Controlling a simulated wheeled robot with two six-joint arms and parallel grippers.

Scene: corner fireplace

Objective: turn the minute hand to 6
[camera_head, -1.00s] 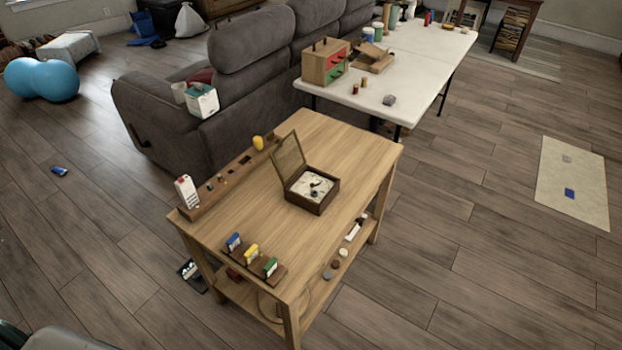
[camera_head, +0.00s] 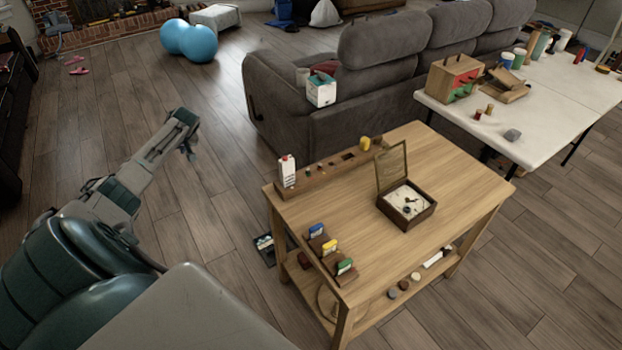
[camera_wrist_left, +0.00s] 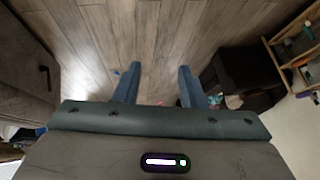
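A small dark wooden box (camera_head: 406,220) stands on the wooden table (camera_head: 455,180) with its lid (camera_head: 391,166) raised. A pale clock face (camera_head: 408,199) with dark hands lies inside it. The hands are too small for me to read. My left gripper (camera_head: 188,138) is in the air left of the table, well away from the box. In the left wrist view, its two fingers (camera_wrist_left: 158,84) are spread apart with only floor seen between them. My right gripper is not in view.
A rack with blue, yellow and green blocks (camera_head: 330,250) stands on the table's front left. A carton (camera_head: 287,171) stands at its left edge. A grey sofa (camera_head: 370,80) and white table (camera_head: 560,105) are behind. Floor (camera_head: 195,200) is clear left of the table.

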